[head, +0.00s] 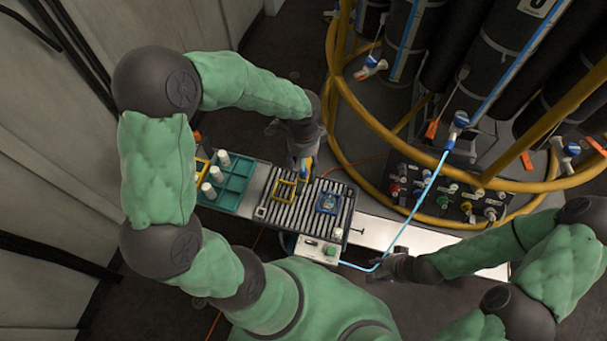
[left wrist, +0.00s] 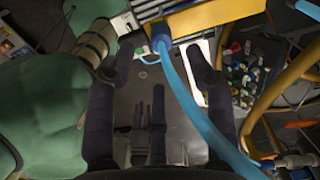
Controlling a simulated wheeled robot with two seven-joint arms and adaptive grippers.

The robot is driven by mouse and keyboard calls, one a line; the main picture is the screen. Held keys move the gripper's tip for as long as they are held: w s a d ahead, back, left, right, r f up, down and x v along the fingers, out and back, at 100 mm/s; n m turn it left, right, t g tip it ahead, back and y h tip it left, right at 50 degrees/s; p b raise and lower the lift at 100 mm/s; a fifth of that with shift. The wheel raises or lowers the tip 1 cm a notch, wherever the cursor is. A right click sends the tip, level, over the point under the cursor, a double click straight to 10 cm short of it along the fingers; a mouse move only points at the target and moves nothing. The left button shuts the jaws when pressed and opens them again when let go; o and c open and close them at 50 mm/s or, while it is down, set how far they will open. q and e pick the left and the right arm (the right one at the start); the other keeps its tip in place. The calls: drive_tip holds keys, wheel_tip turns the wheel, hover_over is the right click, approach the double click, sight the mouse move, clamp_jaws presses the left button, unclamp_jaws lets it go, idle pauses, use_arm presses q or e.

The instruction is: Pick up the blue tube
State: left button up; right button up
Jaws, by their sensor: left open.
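The blue tube (head: 408,228) hangs from a blue valve on the black cylinders, bends near my right gripper, and runs left towards a small white box. In the left wrist view a wide blue tube (left wrist: 183,88) runs from a yellow piece down to the lower right, across the space between my fingers. I cannot tell whether it touches them. My left gripper (head: 303,163) is open above the ribbed plate's back edge; its dark fingers also show in the left wrist view (left wrist: 160,50). My right gripper (head: 387,268) is beside the tube's bend; its jaws are unclear.
The ribbed plate (head: 270,208) carries a yellow frame (head: 284,190) and a blue frame (head: 328,203). A teal tray (head: 232,184) with white cylinders stands left. The white box (head: 316,250) is in front. A knobbed panel (head: 437,192) and yellow rails (head: 335,125) stand behind and right.

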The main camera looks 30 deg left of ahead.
sight(303, 171)
use_arm(q)
drive_tip(key=shift+w+f+b, duration=0.1)
drive_tip(key=shift+f+b, duration=0.5)
drive_tip(key=shift+f, duration=2.4)
drive_tip(key=c, duration=1)
